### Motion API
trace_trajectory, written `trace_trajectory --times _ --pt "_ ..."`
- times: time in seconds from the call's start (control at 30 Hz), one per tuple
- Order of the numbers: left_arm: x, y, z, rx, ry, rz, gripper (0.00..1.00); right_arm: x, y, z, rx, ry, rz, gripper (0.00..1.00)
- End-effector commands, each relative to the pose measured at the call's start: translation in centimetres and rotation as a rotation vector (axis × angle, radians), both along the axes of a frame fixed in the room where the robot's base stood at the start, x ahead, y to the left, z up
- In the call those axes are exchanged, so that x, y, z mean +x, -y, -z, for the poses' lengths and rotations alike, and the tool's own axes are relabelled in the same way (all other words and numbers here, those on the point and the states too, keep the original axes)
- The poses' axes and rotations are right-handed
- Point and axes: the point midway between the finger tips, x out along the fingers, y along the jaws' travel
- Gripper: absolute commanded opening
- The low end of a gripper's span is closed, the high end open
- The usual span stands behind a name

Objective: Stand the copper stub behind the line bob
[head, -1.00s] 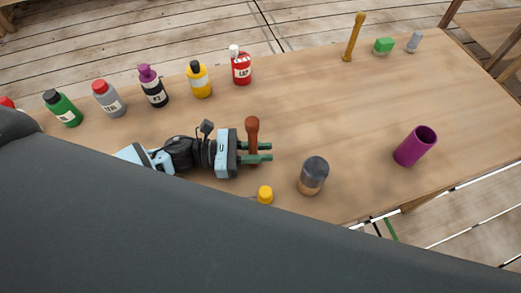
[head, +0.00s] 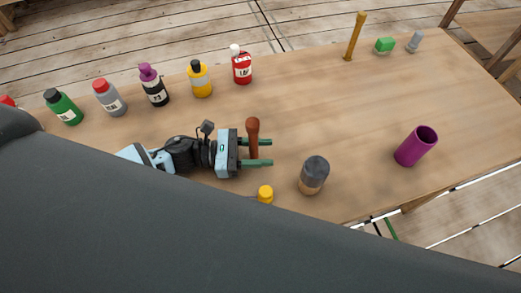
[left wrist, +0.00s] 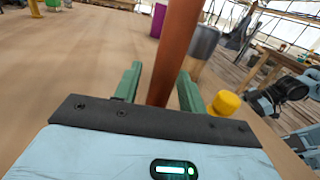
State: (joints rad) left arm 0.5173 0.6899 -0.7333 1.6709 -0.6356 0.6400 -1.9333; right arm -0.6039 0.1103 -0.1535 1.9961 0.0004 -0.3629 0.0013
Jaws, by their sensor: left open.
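A reddish-brown post with a rounded top (head: 253,135), the copper-coloured piece, stands upright on the table. It also shows large in the left wrist view (left wrist: 174,50), where its foot is hidden by my gripper. My left gripper (head: 271,152) is open, its two green fingers on either side of the post, with gaps showing in the wrist view (left wrist: 159,85). I cannot tell for sure which piece is the line bob. A dark grey cylinder with a tan lower band (head: 314,175) stands to the right, and a small yellow piece (head: 265,194) stands nearer.
A purple tube (head: 416,146) stands at the right. Several bottles, including a red one (head: 242,66), line the left and far side. A thin golden post (head: 355,37), a green block (head: 385,45) and a small grey piece (head: 414,42) are at the far edge. The table's middle right is clear.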

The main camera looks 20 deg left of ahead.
Motion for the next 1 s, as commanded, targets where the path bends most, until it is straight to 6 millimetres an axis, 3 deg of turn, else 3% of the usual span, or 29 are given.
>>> trace_trajectory --times 0.6,1.0 --pt "-3.5 -10.0 0.3 0.002 -0.004 -0.001 0.41 -1.3 -0.1 2.8 0.001 -0.041 0.000 0.52" --pt "-3.9 -11.3 0.0 0.000 0.002 0.000 0.41 -1.4 -0.2 3.0 0.003 -0.044 0.001 0.52"
